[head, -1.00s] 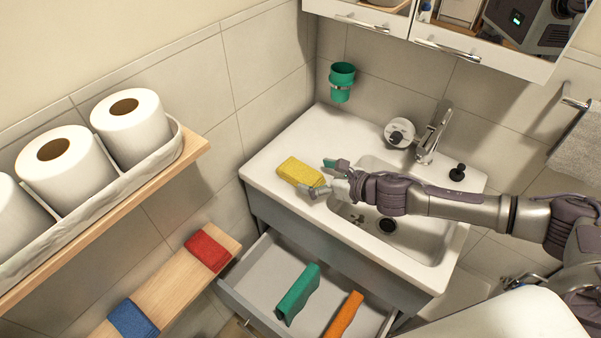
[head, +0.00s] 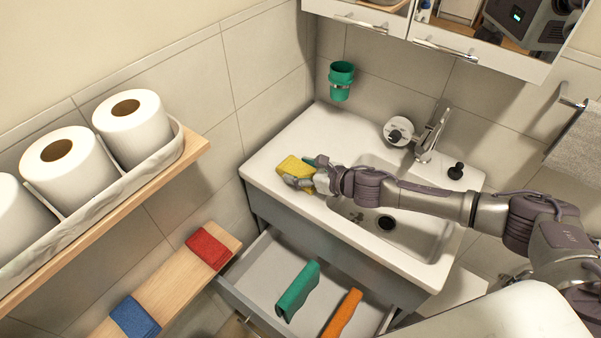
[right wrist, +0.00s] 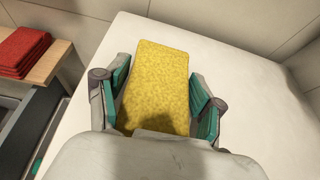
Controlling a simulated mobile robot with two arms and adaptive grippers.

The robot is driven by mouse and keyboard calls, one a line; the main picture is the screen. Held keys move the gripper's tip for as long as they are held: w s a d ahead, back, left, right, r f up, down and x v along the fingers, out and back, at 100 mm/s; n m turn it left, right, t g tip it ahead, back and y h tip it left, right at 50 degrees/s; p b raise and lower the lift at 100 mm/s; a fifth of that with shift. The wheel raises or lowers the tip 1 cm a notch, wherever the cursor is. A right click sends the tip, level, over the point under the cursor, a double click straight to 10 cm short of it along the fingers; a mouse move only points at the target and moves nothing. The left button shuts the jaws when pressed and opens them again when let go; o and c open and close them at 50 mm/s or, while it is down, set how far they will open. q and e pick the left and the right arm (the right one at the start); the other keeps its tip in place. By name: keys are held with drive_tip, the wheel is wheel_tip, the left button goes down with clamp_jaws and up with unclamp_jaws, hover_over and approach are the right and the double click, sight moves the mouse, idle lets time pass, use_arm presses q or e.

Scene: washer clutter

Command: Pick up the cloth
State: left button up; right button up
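The yellow folded cloth (head: 290,166) lies on the white washbasin counter, left of the bowl. My right gripper (head: 303,173) has reached it from the right, low at the counter. In the right wrist view the yellow cloth (right wrist: 160,75) lies between the two spread fingers with teal pads (right wrist: 160,98). The pads stand along its two sides, very close to it; I cannot tell whether they touch. The cloth's near end is hidden by the gripper body. My left gripper is not in view.
The basin (head: 405,232) and tap (head: 432,135) are right of the cloth. A green cup (head: 341,82) hangs behind. Below, an open drawer holds green (head: 298,290) and orange (head: 342,314) cloths. Red (head: 208,249) and blue (head: 134,318) cloths lie on a wooden shelf.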

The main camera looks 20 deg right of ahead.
drive_tip(key=shift+c, duration=1.3)
